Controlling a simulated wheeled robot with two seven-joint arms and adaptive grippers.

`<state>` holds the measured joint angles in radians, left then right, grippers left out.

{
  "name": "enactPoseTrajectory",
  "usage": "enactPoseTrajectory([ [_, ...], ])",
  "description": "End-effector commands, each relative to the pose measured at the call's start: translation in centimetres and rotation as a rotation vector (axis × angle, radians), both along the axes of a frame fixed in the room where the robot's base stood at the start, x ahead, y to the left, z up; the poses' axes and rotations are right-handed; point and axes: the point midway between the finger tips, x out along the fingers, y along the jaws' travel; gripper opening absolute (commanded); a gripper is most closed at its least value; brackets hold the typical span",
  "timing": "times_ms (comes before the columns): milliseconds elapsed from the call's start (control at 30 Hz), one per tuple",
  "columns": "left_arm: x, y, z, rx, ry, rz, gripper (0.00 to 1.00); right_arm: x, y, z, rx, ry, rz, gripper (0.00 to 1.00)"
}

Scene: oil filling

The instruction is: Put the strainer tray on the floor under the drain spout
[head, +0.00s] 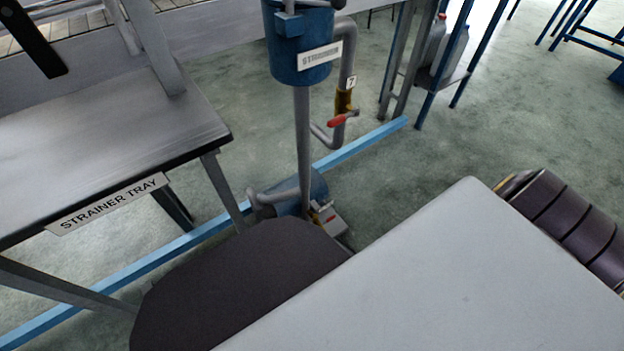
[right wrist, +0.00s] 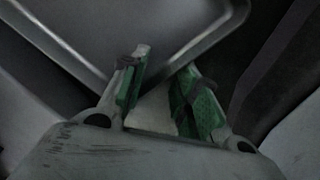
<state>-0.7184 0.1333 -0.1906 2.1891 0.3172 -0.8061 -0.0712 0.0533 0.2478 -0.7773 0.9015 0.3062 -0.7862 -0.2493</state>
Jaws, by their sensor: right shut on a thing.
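In the right wrist view my right gripper (right wrist: 160,85) has its green pads closed on a pale tab-like piece at the edge of a grey metal tray (right wrist: 95,62). The tray has a raised rim and a rounded corner, and only part of it shows. I take it for the strainer tray. The tray and both grippers are out of sight in the head view. There, a blue strainer vessel (head: 298,45) stands on a grey pipe. Near the floor below it is a small yellow valve (head: 322,213) with a red handle, which may be the drain spout.
A light-blue floor rail (head: 360,147) runs behind the lower blue cylinder (head: 290,192). A blue-legged rack (head: 440,75) holds containers at the back. Open green-grey floor lies right of the pipe.

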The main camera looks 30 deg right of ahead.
Motion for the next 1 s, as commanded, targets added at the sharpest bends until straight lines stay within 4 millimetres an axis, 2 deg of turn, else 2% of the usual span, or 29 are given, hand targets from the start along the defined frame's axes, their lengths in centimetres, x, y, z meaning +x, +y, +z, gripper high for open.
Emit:
enactPoseTrajectory([
  [33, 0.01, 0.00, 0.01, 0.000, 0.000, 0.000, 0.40, 0.65, -0.21, 0.17, -0.002, -0.011, 0.008, 0.03],
  [200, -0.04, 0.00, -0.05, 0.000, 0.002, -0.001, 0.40, 0.64, -0.26, 0.17, -0.003, -0.011, 0.008, 0.03],
  [233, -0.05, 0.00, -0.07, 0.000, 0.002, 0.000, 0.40, 0.64, -0.26, 0.17, -0.003, -0.011, 0.008, 0.32],
  [433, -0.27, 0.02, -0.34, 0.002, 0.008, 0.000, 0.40, 0.36, -0.22, 0.09, -0.003, -0.006, 0.004, 0.56],
  [1000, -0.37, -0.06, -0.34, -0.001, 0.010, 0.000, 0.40, 0.07, -0.18, 0.38, -0.002, -0.001, 0.000, 0.56],
])
